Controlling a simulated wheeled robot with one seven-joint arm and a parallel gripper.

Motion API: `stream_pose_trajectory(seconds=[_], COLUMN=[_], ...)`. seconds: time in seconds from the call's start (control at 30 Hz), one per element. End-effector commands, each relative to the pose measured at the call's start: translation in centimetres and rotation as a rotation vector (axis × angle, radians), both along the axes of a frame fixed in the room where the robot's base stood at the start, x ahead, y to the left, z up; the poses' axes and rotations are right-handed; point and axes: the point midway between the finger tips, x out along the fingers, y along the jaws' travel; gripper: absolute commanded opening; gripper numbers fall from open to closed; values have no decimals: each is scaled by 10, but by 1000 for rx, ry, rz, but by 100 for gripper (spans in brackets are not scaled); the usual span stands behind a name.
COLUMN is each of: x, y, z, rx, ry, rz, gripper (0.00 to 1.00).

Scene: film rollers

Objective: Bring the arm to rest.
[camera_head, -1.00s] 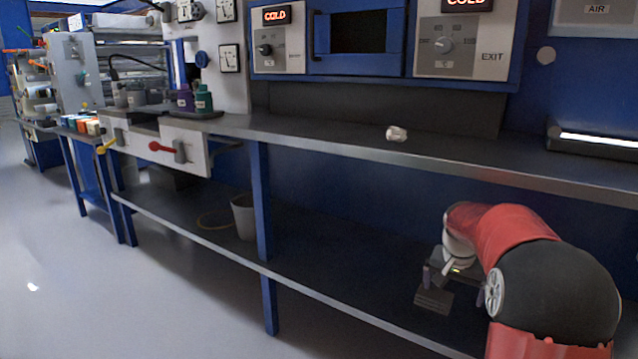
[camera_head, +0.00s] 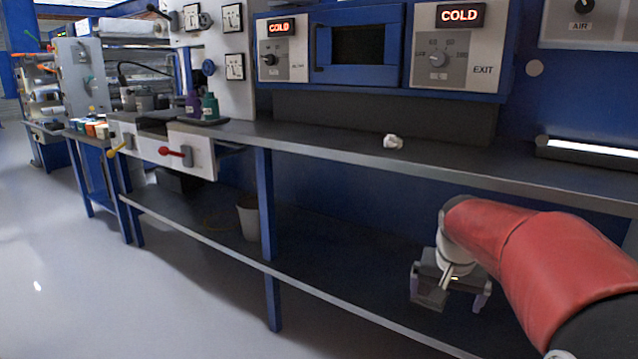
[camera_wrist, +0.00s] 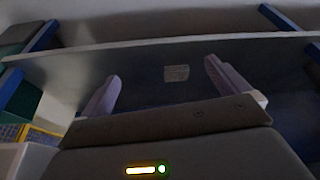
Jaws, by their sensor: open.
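My red arm (camera_head: 545,250) reaches in from the lower right in the head view. My gripper (camera_head: 448,302) hangs in front of the bench at the height of the lower shelf. In the wrist view the two fingers of my gripper (camera_wrist: 160,90) stand wide apart with nothing between them. A small pale square patch (camera_wrist: 176,73) shows beyond the fingers on a dark surface; I cannot tell what it is.
The dark bench top (camera_head: 330,145) bears a small crumpled white thing (camera_head: 393,142). The lower shelf (camera_head: 330,262) holds a pale bin (camera_head: 248,217). Bottles (camera_head: 209,106) stand further left on the bench. The pale floor (camera_head: 60,270) at the left is clear.

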Motion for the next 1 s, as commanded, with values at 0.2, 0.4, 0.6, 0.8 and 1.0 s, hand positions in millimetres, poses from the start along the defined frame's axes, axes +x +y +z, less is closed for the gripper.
stream_pose_trajectory(seconds=[0.2,0.4,0.6,0.8,1.0], x=[-89,-173,-223,-235,-234], y=[45,76,91,94,93], z=[55,69,61,55,55], rx=[-16,-32,-41,-43,-43], ry=[-59,-113,-146,-153,-153], rz=[148,295,389,413,412], gripper=[100,100,100,100,100])
